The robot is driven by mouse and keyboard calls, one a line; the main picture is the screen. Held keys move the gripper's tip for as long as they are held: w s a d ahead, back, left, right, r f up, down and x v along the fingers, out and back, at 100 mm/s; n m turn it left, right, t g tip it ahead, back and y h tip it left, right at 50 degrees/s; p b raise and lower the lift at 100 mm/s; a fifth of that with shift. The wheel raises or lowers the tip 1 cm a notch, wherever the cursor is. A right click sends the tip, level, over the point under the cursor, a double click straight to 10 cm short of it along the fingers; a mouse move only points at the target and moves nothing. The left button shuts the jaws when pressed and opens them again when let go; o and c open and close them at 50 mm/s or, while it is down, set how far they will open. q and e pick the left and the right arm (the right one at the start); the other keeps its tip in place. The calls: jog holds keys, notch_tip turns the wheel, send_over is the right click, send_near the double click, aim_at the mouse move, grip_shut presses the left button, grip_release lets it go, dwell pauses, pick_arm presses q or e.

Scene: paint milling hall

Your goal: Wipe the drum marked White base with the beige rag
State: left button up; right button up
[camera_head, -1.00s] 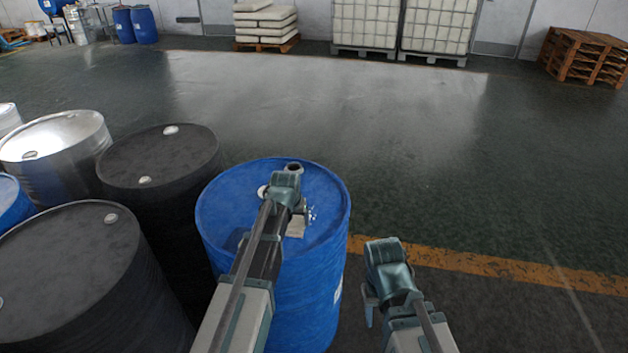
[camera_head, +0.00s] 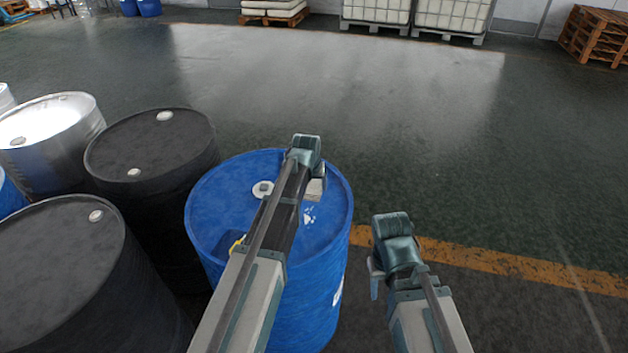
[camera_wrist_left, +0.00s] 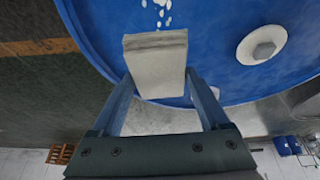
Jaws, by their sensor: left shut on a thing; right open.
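A blue drum (camera_head: 222,190) stands upright in front of me. A pale label (camera_head: 338,292) on its side is too small to read. My left gripper (camera_head: 317,180) is over the far right part of its lid, shut on the beige rag (camera_head: 318,190), a small block-like pad. In the left wrist view the rag (camera_wrist_left: 155,62) sits between the fingers over the lid near the rim; whether it touches cannot be told. White spots (camera_head: 307,215) mark the lid just nearer than the rag. My right gripper (camera_head: 376,279) is open and empty, right of the drum.
Dark drums (camera_head: 150,150) and a silver drum (camera_head: 50,125) stand to the left, close to the blue drum. A white bung (camera_head: 263,189) is on the blue lid. The floor beyond and to the right is clear, crossed by a yellow line (camera_head: 480,258).

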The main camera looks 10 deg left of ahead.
aim_at(314, 204)
pick_arm(q)
jog(key=shift+s+f, duration=0.1)
notch_tip(314, 204, down, 8)
jog(key=b, duration=0.7)
jog(key=shift+r+b, duration=0.2)
jog(key=shift+b, duration=0.15)
jog(key=s, duration=0.2)
jog(key=shift+s+r, duration=0.2)
jog(key=shift+s, duration=0.15)
jog(key=shift+s+a+f, duration=0.1)
jog(key=shift+s+a, duration=0.05)
jog(key=shift+s, duration=2.8)
jog(key=w, duration=0.8)
jog(key=shift+w, duration=0.2)
jog(key=shift+w+p, duration=0.3)
jog(key=p+v, duration=0.2)
jog(key=v, duration=0.1)
jog(key=shift+w+r+p, duration=0.2)
jog(key=shift+w+p, duration=0.1)
jog(key=shift+p, duration=0.1)
notch_tip(314, 204, up, 5)
jog(key=p, duration=0.4)
jog(key=shift+w+f, duration=0.1)
jog(key=shift+f, duration=0.1)
